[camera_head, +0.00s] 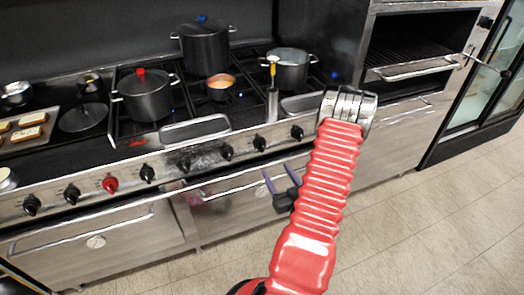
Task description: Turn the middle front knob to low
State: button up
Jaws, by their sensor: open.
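A row of several knobs runs along the steel front panel (206,160) of the range. Most are black, and one is red (110,184). A black knob near the middle of the row (184,165) is in plain view, but its setting is too small to read. More black knobs sit to its right, the closest one here (228,152). My gripper (279,171) is open and empty, with two purple fingers apart. In the picture it is below and right of the middle knobs, in front of the oven doors. No contact with a knob shows.
A black pot with a red-knobbed lid (145,98), a tall black pot (204,50), a small pan with orange contents (221,88) and an open pot (289,70) stand on the burners. Oven door handles (82,228) jut out below the knobs. Tiled floor at right is clear.

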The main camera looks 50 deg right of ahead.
aim_at(263, 149)
jog(key=shift+w, duration=0.1)
jog(key=x, duration=1.3)
jog(key=shift+w+d, duration=0.15)
jog(key=shift+w, duration=0.1)
jog(key=shift+c, duration=0.6)
